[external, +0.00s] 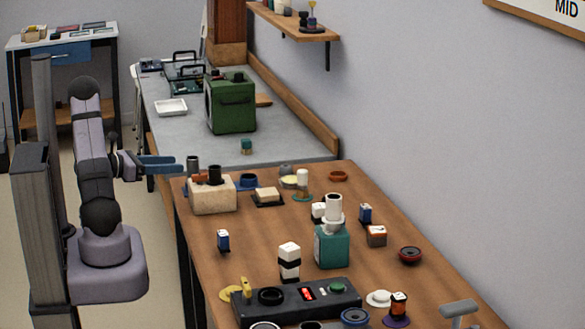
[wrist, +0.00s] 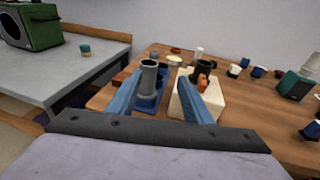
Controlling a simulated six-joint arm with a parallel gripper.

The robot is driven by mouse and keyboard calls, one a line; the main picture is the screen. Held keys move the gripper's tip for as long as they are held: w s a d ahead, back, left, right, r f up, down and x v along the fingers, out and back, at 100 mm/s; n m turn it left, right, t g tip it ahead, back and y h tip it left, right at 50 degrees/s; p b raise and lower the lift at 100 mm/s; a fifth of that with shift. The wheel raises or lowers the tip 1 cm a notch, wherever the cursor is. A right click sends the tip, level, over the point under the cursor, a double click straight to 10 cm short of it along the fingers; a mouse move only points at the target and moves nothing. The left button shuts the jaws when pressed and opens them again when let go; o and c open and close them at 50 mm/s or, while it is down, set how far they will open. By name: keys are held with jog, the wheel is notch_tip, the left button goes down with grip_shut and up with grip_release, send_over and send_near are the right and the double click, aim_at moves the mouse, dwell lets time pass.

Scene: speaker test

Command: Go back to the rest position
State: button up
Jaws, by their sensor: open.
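My gripper (external: 178,165) has blue fingers and hangs off the left end of the wooden table, near its far left corner, pointing right. In the wrist view the two fingers (wrist: 160,80) are spread apart with nothing held between them. Beyond them a grey cylinder (wrist: 148,78) stands upright with a blue piece (wrist: 150,102) at its foot; it appears apart from the fingers. A cream block (wrist: 204,98) lies just right of it, with a dark cylinder and an orange part on top. The block (external: 213,197) also shows in the external view.
The wooden table (external: 180,215) carries many small parts, a teal bottle (external: 331,246) and a black control box (external: 297,301). A grey bench (external: 185,130) behind holds a green machine (external: 231,103). A shelf (external: 300,30) is on the wall.

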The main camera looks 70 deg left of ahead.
jog(key=w+d+r+m+g+h+p, duration=0.1)
jog(key=w+d+m+g+h+p, duration=0.15)
jog(key=d+m, duration=0.45)
jog(key=w+d+r+m+g+h+p, duration=0.1)
jog(key=w+d+m+g+h+p, duration=0.2)
jog(key=d, duration=0.7)
jog(key=w+d+r+m+g+h+p, duration=0.1)
jog(key=d+m+g+h+p, duration=0.35)
jog(key=d, duration=0.45)
jog(key=s+d+r+m+g+y+p, duration=0.1)
jog(key=s+d+m+g+y, duration=0.1)
jog(key=d+m, duration=0.5)
jog(key=s+d+m+g+y+p, duration=0.2)
jog(key=d+m, duration=0.4)
jog(key=m, duration=1.1)
jog(key=shift+s+d+r+g+y+p, duration=0.35)
jog(key=shift+s+g+y, duration=0.45)
jog(key=shift+y, duration=0.5)
jog(key=shift+w, duration=0.15)
